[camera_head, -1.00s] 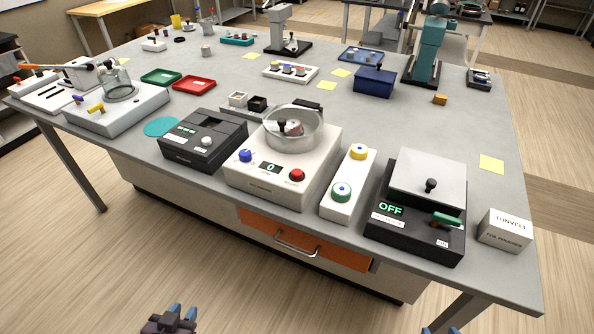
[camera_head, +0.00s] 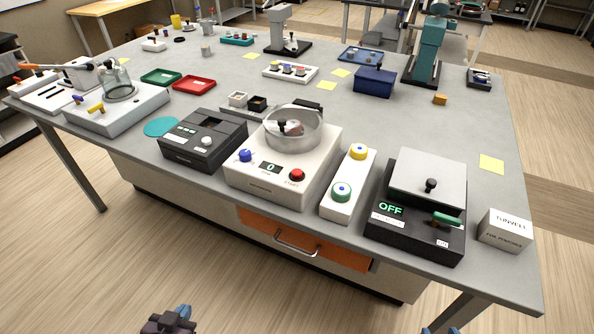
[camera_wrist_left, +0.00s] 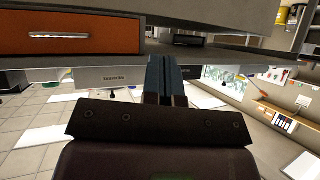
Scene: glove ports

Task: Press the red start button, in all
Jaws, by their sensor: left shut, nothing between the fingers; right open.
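The red start button (camera_head: 297,175) sits on the front right of a white centrifuge-like machine (camera_head: 262,190), with "START" lettered beneath it. The machine has a blue knob (camera_head: 245,155), a small display reading 0, and a round clear-walled bowl (camera_head: 293,128) on top. My left gripper (camera_head: 183,312) is shut and empty, low in front of the table and well apart from the button. Its closed fingers also show in the left wrist view (camera_wrist_left: 166,80), below the table's edge. Only the fingertips of my right gripper (camera_head: 440,330) show at the bottom edge, spread apart.
A dark grey device (camera_head: 203,140) stands left of the machine. A white box with yellow and green buttons (camera_head: 340,205) and a black unit reading OFF (camera_head: 415,235) stand right. An orange drawer (camera_head: 305,240) is below the tabletop. The floor in front is clear.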

